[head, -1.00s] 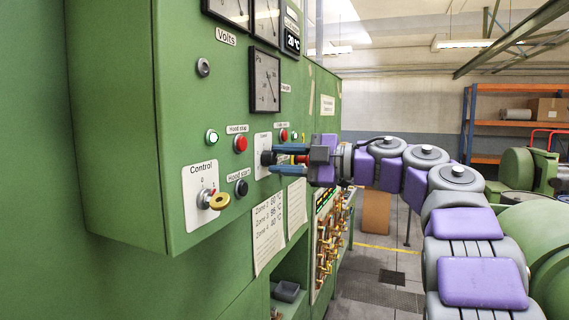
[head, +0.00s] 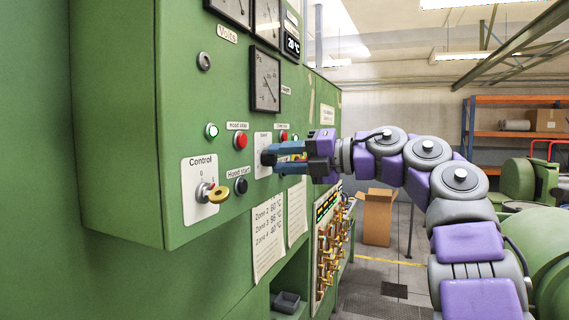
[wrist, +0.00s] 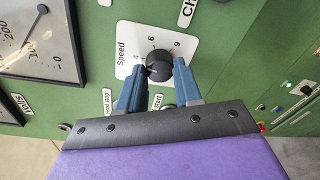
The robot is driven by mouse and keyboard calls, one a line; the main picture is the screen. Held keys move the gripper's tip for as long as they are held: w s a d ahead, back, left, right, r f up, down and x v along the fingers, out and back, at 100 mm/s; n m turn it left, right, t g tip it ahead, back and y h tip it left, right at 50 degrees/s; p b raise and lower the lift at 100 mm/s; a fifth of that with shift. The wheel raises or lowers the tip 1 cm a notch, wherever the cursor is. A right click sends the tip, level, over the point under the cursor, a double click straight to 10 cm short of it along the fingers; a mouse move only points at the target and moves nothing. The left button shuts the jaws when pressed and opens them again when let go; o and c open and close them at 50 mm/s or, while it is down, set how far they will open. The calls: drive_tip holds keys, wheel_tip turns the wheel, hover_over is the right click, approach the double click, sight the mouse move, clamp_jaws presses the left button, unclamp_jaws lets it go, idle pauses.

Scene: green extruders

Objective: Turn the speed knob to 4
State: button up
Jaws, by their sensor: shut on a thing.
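The speed knob is black and round, on a white plate (wrist: 128,40) marked "Speed" with numbers including 4 and 6. In the wrist view the knob (wrist: 158,64) sits between the two blue fingertips of my gripper (wrist: 158,72), which is shut on its sides. A small light mark shows on the knob's lower left side, toward the 4; its exact setting is hard to read. In the head view the knob (head: 266,158) is partly hidden by the fingers of my gripper (head: 275,157), which reach to the panel from the right.
A pressure gauge (head: 265,80) is above the knob. Paper notes (head: 268,240) hang below.

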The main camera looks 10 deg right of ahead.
drive_tip(key=shift+f+n, duration=0.35)
drive_tip(key=shift+n, duration=0.45)
drive_tip(key=o, duration=0.8)
drive_tip(key=shift+c, duration=0.2)
drive_tip(key=shift+o, duration=1.4)
drive_tip(key=shift+w, duration=0.2)
drive_tip(key=shift+s+r, duration=0.2)
drive_tip(key=shift+d, duration=0.1)
drive_tip(key=v, duration=1.7)
drive_tip(key=shift+d+p, duration=0.25)
drive_tip(key=shift+p, duration=0.05)
